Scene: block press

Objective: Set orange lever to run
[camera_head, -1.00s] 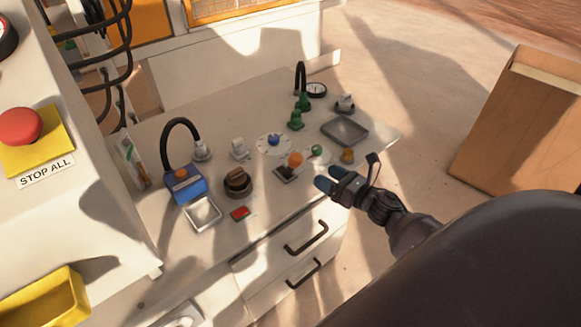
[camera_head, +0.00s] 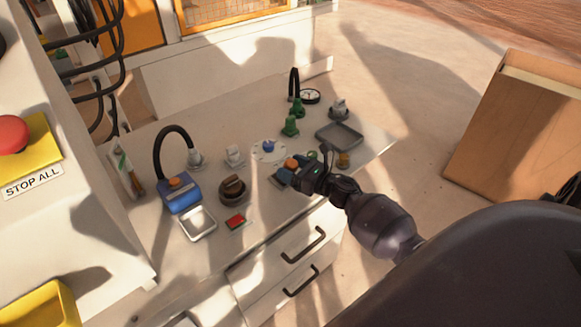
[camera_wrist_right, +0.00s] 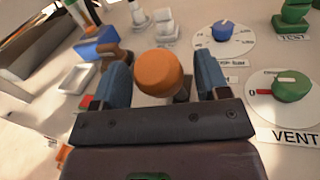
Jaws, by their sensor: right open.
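The orange lever's round knob (camera_wrist_right: 163,72) stands between the two blue-tipped fingers of my right gripper (camera_wrist_right: 165,85) in the right wrist view. The fingers are open, with a gap visible on each side of the knob. In the head view the orange knob (camera_head: 291,164) shows just beyond my right gripper (camera_head: 288,177), which partly covers the lever's base. The lever's position marks are hidden. My left gripper is not in view.
A green VENT knob (camera_wrist_right: 291,86) is close on the right, and a blue dial (camera_wrist_right: 223,31) stands behind. A red button (camera_head: 235,221), a dark round knob (camera_head: 233,188) and a blue box (camera_head: 180,195) are to the left. A grey tray (camera_head: 350,144) lies to the right.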

